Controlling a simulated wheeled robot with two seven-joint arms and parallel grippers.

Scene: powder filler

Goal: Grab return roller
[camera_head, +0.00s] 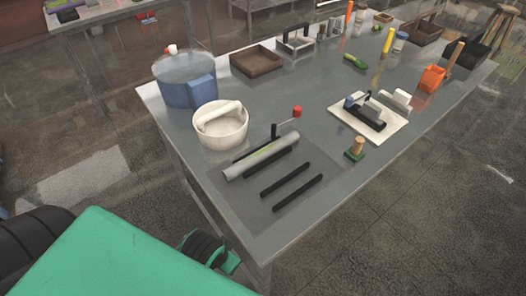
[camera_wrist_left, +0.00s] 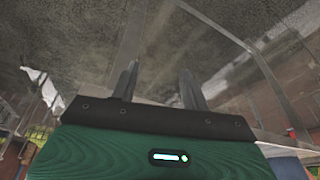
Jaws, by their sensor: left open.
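A long pale grey roller (camera_head: 262,157) with a yellow-green streak lies slanted on the near part of the table, across dark rails. A thin dark crank with a red knob (camera_head: 297,111) rises beside it. I cannot tell for sure that this is the return roller. My left gripper (camera_wrist_left: 159,68) shows in the left wrist view with its two dark fingers apart and nothing between them. It points toward the floor and a table leg, away from the roller. My right gripper is not in view.
Two bare black rails (camera_head: 291,186) lie in front of the roller. A white bowl (camera_head: 222,136) with a white cylinder and a blue-grey pot (camera_head: 185,92) stand behind it. A green-based stamp (camera_head: 354,154) and a white board (camera_head: 368,124) are to the right. The table's near corner is clear.

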